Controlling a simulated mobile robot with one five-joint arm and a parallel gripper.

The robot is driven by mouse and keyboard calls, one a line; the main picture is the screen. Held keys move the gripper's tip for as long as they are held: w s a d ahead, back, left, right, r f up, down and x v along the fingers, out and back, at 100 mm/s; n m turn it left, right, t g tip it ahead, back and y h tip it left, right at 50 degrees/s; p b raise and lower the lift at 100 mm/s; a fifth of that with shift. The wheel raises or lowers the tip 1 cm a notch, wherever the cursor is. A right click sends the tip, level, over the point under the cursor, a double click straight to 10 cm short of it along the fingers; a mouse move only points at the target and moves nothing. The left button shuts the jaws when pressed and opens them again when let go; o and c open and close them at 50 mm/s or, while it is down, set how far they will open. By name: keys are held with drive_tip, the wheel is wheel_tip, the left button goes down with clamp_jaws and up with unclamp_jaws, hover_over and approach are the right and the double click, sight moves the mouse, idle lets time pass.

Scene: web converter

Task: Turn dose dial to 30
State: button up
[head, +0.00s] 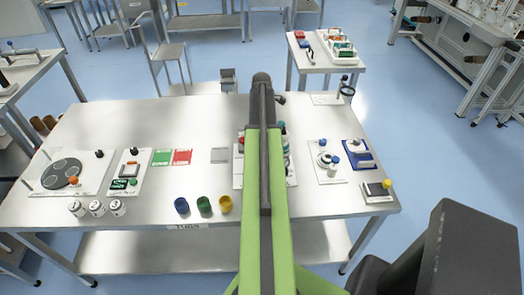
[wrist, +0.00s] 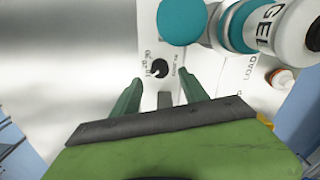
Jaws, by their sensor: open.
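The dose dial (wrist: 159,68) is a small black round knob on a white panel (wrist: 152,30), with small printed marks around it that are too blurred to read. In the wrist view my gripper (wrist: 161,77) is open, with one green finger on each side just below the dial. I cannot tell whether either finger touches it. In the head view the white panel (head: 291,180) lies mostly behind my arm, and the dial and my gripper are hidden there.
Blue, green and yellow cups (head: 204,206) stand left of my arm. A white board with knobs (head: 327,162) lies to the right. Bare steel table (head: 130,120) lies left.

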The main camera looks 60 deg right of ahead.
wheel_tip(320, 180, down, 5)
drive_tip(key=b, duration=0.3)
drive_tip(key=shift+r, duration=0.1)
drive_tip(key=shift+c, duration=0.4)
clamp_jaws()
